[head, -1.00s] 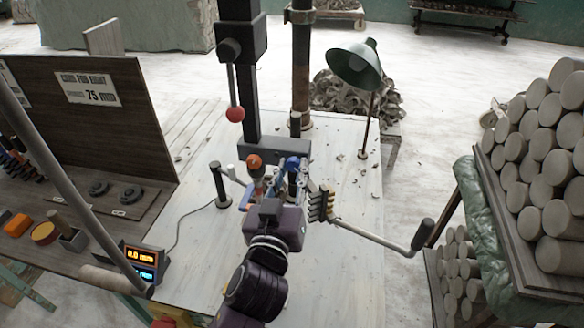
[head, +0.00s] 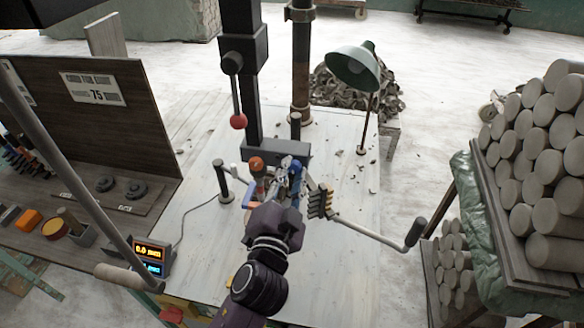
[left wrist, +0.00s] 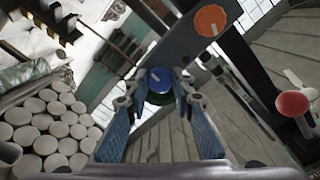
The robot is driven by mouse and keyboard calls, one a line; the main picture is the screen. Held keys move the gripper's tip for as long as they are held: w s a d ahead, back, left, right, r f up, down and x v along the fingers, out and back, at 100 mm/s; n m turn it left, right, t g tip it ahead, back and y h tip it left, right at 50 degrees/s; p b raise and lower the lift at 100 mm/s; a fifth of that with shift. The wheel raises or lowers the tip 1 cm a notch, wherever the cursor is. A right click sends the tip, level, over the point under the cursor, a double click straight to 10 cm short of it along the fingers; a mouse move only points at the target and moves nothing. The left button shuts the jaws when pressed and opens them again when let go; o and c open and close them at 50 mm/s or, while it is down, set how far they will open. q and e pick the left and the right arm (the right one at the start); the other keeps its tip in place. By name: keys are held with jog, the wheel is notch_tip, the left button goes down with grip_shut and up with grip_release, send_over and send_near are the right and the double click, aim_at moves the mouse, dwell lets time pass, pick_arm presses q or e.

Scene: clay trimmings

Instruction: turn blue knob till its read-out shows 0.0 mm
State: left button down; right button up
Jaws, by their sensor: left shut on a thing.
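The blue knob (head: 296,166) is on the machine at the middle of the table, partly hidden by my left gripper in the head view. In the left wrist view the blue knob (left wrist: 160,78) has a pale pointer line and sits between my fingertips. My left gripper (left wrist: 158,92) is shut on it. The read-out box (head: 152,257) stands at the table's left edge. Its upper orange line (head: 148,251) reads about 0.0 mm. Its lower blue line (head: 152,268) is partly covered by a grey bar and too small to read. My right gripper is not in view.
An orange knob (head: 256,163) is left of the blue one; it also shows in the left wrist view (left wrist: 210,20). A red ball lever (head: 238,121) hangs behind. A green lamp (head: 354,67) stands at the back. A crank arm (head: 370,232) reaches right. Clay rolls (head: 540,140) are stacked at right.

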pick_arm(q)
jog(key=m+p, duration=0.1)
jog(key=m, duration=0.2)
jog(key=shift+r+m, duration=0.15)
jog(key=shift+m, duration=0.15)
jog(key=shift+m+p, duration=0.75)
jog(key=shift+m, duration=0.75)
jog(key=c, duration=1.7)
grip_release()
jog(key=shift+o, duration=0.2)
jog(key=shift+s, duration=0.15)
jog(key=s+a, duration=0.2)
jog(key=s, duration=0.9)
jog(key=shift+s+a, duration=0.15)
jog(key=shift+s, duration=0.15)
